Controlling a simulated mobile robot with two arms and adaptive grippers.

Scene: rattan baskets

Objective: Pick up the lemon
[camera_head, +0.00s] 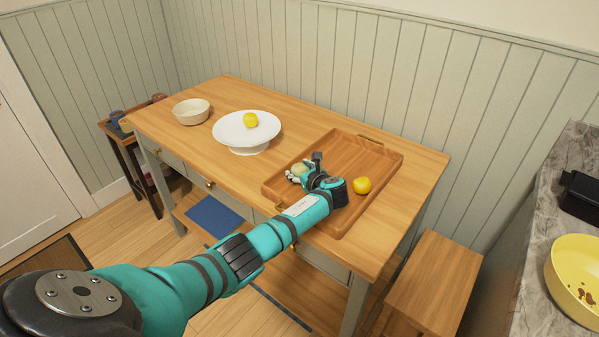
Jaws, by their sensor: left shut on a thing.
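A wooden tray (372,152) lies on the right part of the wooden table. My left gripper (303,171) is over the left part of the tray, shut on a pale yellow-green round fruit (299,169). Its fingers hide part of this fruit, and I cannot tell whether it touches the tray floor. A bright yellow lemon-like fruit (362,185) lies in the tray, just right of the gripper. Another yellow lemon-like fruit (250,120) sits on a white cake stand (231,133). I cannot tell for certain which is the lemon. My right gripper is not in view.
A cream bowl (191,111) stands at the table's (300,115) left end. A wooden stool (433,284) is at the right. A marble counter (545,205) holds a yellow bowl (573,277) at far right. The table between cake stand and tray is clear.

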